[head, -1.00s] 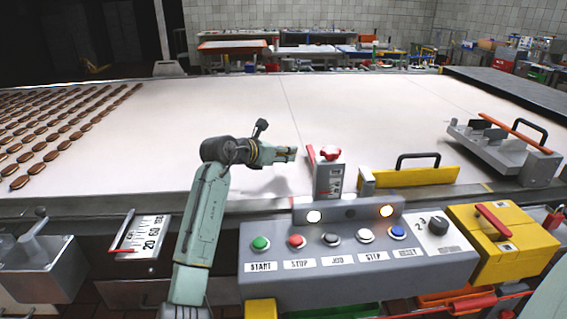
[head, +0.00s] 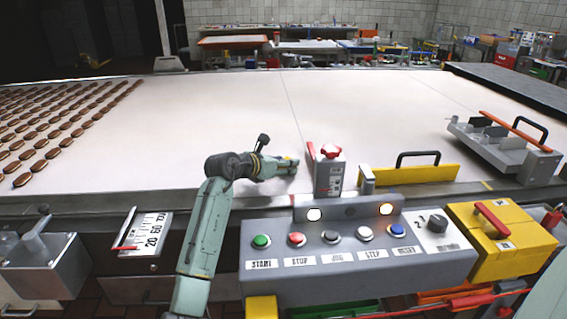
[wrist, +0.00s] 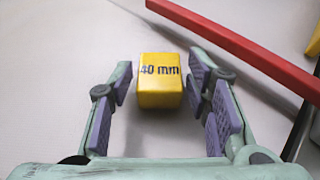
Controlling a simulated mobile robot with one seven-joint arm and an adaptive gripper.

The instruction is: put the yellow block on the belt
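The yellow block (wrist: 160,92), marked "40 mm", shows in the wrist view over the pale belt surface (wrist: 50,60). My gripper (wrist: 162,88) is open, with one purple-padded finger on each side of the block and a gap on both sides. In the head view my gripper (head: 288,164) is low over the near edge of the wide white belt (head: 220,115), left of the red-topped post. There the block is too small or hidden to make out clearly.
A red bar (wrist: 240,45) crosses close to the right finger in the wrist view. The grey post with a red knob (head: 330,170) stands just right of my gripper. A yellow guard (head: 410,175) and a button panel (head: 350,255) are nearby. Brown biscuits (head: 50,130) lie in rows at left.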

